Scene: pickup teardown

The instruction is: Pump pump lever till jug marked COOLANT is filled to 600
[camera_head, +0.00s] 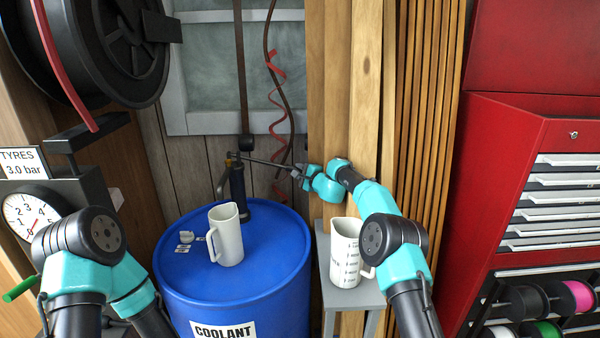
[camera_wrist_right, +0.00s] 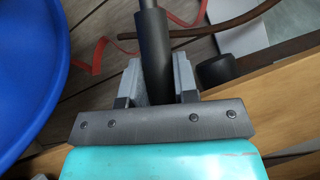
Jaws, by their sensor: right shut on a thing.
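A dark hand pump (camera_head: 238,186) stands on the blue drum (camera_head: 262,292) labelled COOLANT. Its lever (camera_head: 268,162) reaches right from the pump top, sloping slightly down. My right gripper (camera_head: 299,174) is shut on the lever's outer end; the right wrist view shows the dark grip (camera_wrist_right: 154,55) between both fingers. A cream jug (camera_head: 228,245) stands upright on the drum in front of the pump, its handle to the left. No writing or liquid level shows on it. My left arm is at lower left; its gripper is out of view.
A second jug (camera_head: 344,252) with printed marks stands on a grey stand (camera_head: 326,268) right of the drum, close to my right arm. A red tool cabinet (camera_head: 520,150) is at right, a pressure gauge (camera_head: 30,215) at left.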

